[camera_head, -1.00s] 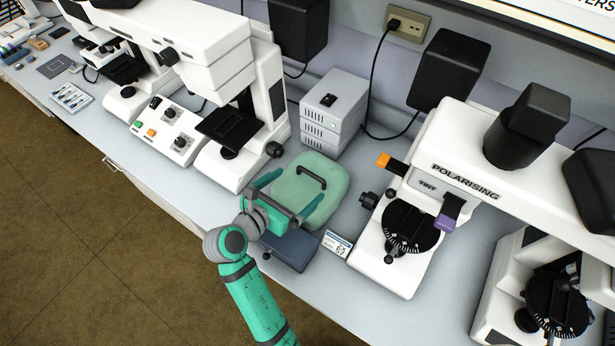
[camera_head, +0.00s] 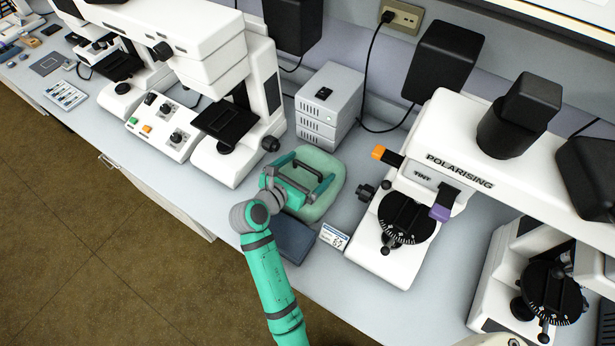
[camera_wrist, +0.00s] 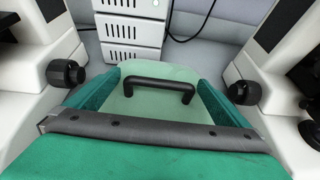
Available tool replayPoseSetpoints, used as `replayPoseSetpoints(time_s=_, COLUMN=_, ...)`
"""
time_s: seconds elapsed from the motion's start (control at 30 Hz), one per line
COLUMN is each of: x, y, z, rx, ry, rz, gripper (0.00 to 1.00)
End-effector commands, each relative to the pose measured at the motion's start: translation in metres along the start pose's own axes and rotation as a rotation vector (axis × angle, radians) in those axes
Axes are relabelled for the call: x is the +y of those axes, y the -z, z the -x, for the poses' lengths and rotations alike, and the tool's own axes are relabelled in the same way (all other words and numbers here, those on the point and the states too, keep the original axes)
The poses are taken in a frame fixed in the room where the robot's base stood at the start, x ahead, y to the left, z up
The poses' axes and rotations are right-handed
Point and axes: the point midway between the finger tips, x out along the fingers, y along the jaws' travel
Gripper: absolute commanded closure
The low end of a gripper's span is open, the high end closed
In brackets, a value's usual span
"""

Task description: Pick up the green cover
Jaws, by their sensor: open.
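The green cover (camera_head: 326,203) is a pale green rounded lid lying on the bench between two microscopes. It has a black bar handle (camera_head: 307,177) on top. My gripper (camera_head: 308,173) is open over the cover, with one finger at each side of the handle. In the wrist view, the handle (camera_wrist: 159,82) stands between my two fingers (camera_wrist: 159,80), with a gap on both sides. The near part of the cover (camera_wrist: 180,71) is hidden behind my gripper's body.
A white microscope with black stage (camera_head: 225,122) stands left, and the polarising microscope (camera_head: 378,249) stands right. A grey box (camera_head: 329,108) is behind the cover. A dark blue box (camera_head: 293,240) and a small label card (camera_head: 334,237) lie in front. Black focus knobs flank the cover.

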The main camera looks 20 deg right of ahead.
Motion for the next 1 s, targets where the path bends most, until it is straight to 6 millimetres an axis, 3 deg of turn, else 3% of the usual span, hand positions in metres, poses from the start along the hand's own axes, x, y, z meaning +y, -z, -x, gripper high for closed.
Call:
replayPoseSetpoints(time_s=0.03, x=0.0, y=0.0, z=0.0, rx=0.0, ry=0.0, rz=0.0, gripper=0.02)
replayPoseSetpoints(time_s=0.2, x=0.0, y=0.0, z=0.0, rx=0.0, ry=0.0, rz=0.0, gripper=0.43)
replayPoseSetpoints(time_s=0.23, x=0.0, y=0.0, z=0.0, rx=0.0, ry=0.0, rz=0.0, gripper=0.47)
replayPoseSetpoints(time_s=0.67, x=0.0, y=-0.008, z=0.004, rx=-0.002, ry=-0.001, rz=-0.002, gripper=0.47)
replayPoseSetpoints(time_s=0.83, x=0.001, y=-0.028, z=0.012, rx=-0.003, ry=-0.002, rz=-0.005, gripper=0.47)
replayPoseSetpoints(time_s=1.0, x=0.001, y=-0.061, z=0.025, rx=-0.004, ry=-0.003, rz=-0.006, gripper=0.47)
